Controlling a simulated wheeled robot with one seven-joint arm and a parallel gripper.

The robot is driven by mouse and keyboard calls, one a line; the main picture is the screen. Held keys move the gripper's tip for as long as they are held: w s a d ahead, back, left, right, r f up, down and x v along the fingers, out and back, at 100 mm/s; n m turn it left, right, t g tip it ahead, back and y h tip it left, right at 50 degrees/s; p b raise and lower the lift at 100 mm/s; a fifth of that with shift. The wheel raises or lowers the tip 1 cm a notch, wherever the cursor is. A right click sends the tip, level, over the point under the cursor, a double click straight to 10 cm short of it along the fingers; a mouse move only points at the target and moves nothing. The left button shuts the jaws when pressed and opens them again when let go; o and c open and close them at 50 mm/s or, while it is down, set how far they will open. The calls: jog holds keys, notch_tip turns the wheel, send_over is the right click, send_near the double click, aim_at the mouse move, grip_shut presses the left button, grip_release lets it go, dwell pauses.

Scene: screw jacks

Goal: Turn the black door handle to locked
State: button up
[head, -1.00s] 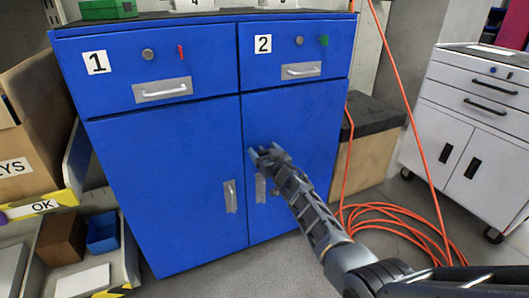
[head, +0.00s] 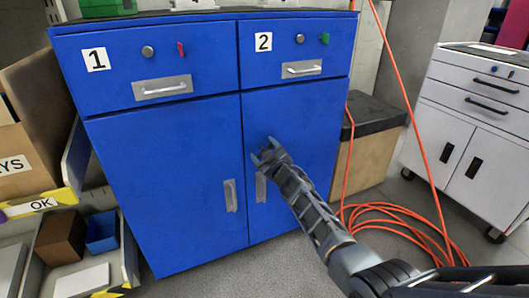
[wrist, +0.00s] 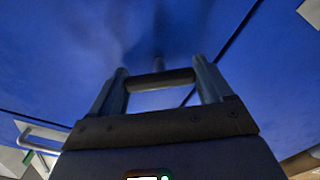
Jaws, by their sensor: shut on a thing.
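The blue cabinet (head: 165,170) has two lower doors. My gripper (head: 264,152) is at the upper left part of the right door (head: 305,130), with its fingertips close to the door face. In the wrist view, a black handle (wrist: 160,81) spans between the two fingers of my gripper (wrist: 160,88), which are shut on its ends. A short stem (wrist: 158,63) joins it to the blue door. In the head view the handle is hidden by my gripper. I cannot see any lock marking.
Silver pull handles (head: 230,195) sit on the doors below, and drawer pulls (head: 302,68) above. An orange hose (head: 400,212) lies coiled on the floor at the right. A wooden box (head: 365,150) and white cabinet (head: 470,140) stand beyond.

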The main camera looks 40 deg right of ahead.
jog(key=n+b, duration=0.1)
jog(key=n, duration=0.4)
jog(key=shift+a+f+n, duration=0.1)
jog(key=shift+f+n, duration=0.05)
jog(key=shift+n, duration=0.15)
jog(key=n+b, duration=0.1)
jog(key=n, duration=0.4)
jog(key=shift+f+n, duration=0.1)
jog(key=shift+n, duration=0.3)
jog(key=o, duration=1)
jog(key=shift+c, duration=0.2)
jog(key=shift+s, duration=0.1)
jog(key=p+v, duration=0.4)
jog(key=v, duration=0.3)
jog(key=shift+s, duration=0.25)
jog(key=shift+a, duration=0.2)
